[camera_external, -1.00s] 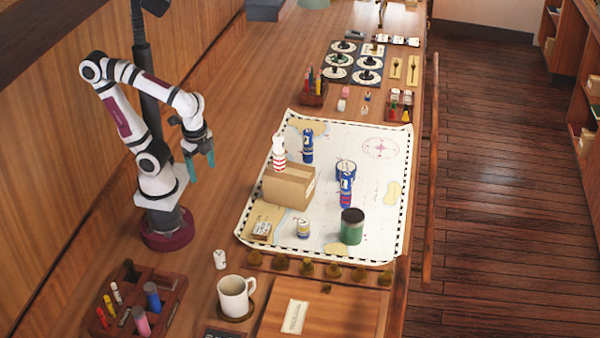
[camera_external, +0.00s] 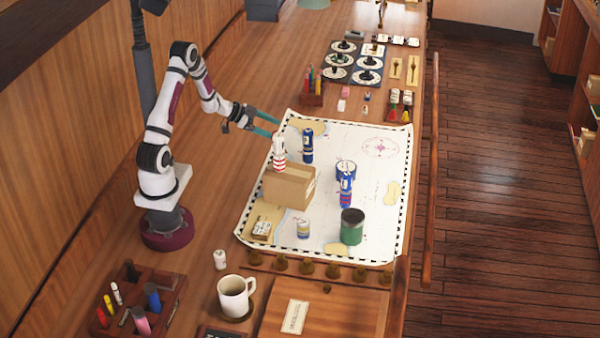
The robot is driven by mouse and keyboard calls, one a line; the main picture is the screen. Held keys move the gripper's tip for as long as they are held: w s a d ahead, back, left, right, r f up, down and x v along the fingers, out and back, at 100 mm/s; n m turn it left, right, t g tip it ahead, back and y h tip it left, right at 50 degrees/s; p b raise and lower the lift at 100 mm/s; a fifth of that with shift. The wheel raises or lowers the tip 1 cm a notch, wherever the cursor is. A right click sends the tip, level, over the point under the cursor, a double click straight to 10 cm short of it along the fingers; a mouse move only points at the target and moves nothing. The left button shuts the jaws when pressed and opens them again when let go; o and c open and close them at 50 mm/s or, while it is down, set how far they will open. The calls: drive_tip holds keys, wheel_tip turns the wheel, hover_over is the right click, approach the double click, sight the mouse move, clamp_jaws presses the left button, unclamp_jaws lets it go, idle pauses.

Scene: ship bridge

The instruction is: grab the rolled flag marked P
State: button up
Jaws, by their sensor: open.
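Several small upright rolls stand on the chart, and any letters on them are too small to read for certain. A blue roll with a white patch (camera_external: 307,146) stands at the back of the chart, behind the cardboard box. A blue roll with white and red bands (camera_external: 346,188) stands right of the box. My gripper (camera_external: 275,127) is open and empty, its teal fingers pointing right above the chart's left edge, left of the blue roll and apart from it. I cannot tell which roll is marked P.
The cardboard box (camera_external: 289,187) is beside the striped roll. The right part of the chart (camera_external: 374,165) is mostly clear. A mug (camera_external: 235,296) stands nearer the camera.

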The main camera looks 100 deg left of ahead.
sight(309, 145)
drive_tip(key=shift+n+t+h, duration=0.4)
drive_tip(key=shift+n+t, duration=0.2)
drive_tip(key=shift+t, duration=0.3)
drive_tip(key=x, duration=0.4)
drive_tip(key=f+x, duration=0.1)
drive_tip(key=x, duration=0.4)
drive_tip(key=d+x, duration=0.1)
drive_tip(key=x, duration=0.4)
drive_tip(key=shift+s+f, duration=0.2)
drive_tip(key=shift+a, duration=0.1)
clamp_jaws()
